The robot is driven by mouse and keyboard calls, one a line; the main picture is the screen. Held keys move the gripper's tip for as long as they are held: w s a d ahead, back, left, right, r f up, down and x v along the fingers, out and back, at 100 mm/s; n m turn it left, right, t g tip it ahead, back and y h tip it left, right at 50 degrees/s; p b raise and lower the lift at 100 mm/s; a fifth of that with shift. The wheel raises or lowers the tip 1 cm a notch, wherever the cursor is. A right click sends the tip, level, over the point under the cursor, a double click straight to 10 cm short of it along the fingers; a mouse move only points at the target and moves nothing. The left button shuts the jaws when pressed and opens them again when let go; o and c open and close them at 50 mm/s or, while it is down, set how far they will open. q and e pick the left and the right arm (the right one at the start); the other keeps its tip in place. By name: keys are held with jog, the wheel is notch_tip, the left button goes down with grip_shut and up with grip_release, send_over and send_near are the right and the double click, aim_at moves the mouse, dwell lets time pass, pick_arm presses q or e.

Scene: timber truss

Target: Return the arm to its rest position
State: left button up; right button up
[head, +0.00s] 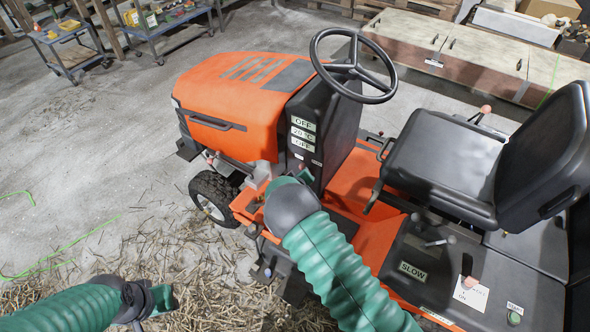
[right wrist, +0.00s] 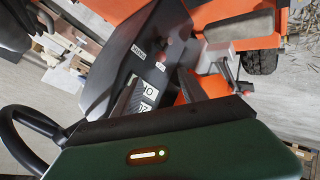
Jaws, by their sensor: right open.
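An orange ride-on tractor (head: 235,85) fills the middle of the head view, with a black steering wheel (head: 352,67) and a dark dash panel with white labels (head: 303,133). My right arm comes in from the bottom right. Its gripper (head: 280,182) is low beside the dash panel, partly hidden by its own wrist. In the right wrist view my right gripper (right wrist: 165,88) is open in front of the labelled panel (right wrist: 140,62), with nothing seen held. My left gripper (head: 160,298) is low at the bottom left, over the straw; its fingers are not clear.
The black seat (head: 445,150) and a control deck with a SLOW label (head: 412,270) lie right of my right arm. A front wheel (head: 212,200) is at the tractor's left. Straw (head: 180,250) covers the near floor. Carts (head: 165,30) and low cabinets (head: 470,50) stand behind.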

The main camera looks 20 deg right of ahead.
jog(key=s+a+r+m+g+y, duration=0.3)
jog(key=s+a+r, duration=0.1)
jog(key=s+r, duration=0.75)
pick_arm(q)
jog(key=shift+s+a+r+p, duration=0.1)
jog(key=shift+a+r+p, duration=0.25)
jog(key=shift+r+p, duration=0.4)
pick_arm(e)
jog(key=s+r+g, duration=0.2)
jog(key=s, duration=1)
jog(key=s+a+r+g+y, duration=0.1)
jog(key=s+r, duration=0.1)
jog(key=s, duration=1)
jog(key=shift+s+a+r+m+g+y, duration=0.15)
jog(key=shift+a+r+m+g+y, duration=0.15)
jog(key=shift+r+g, duration=0.1)
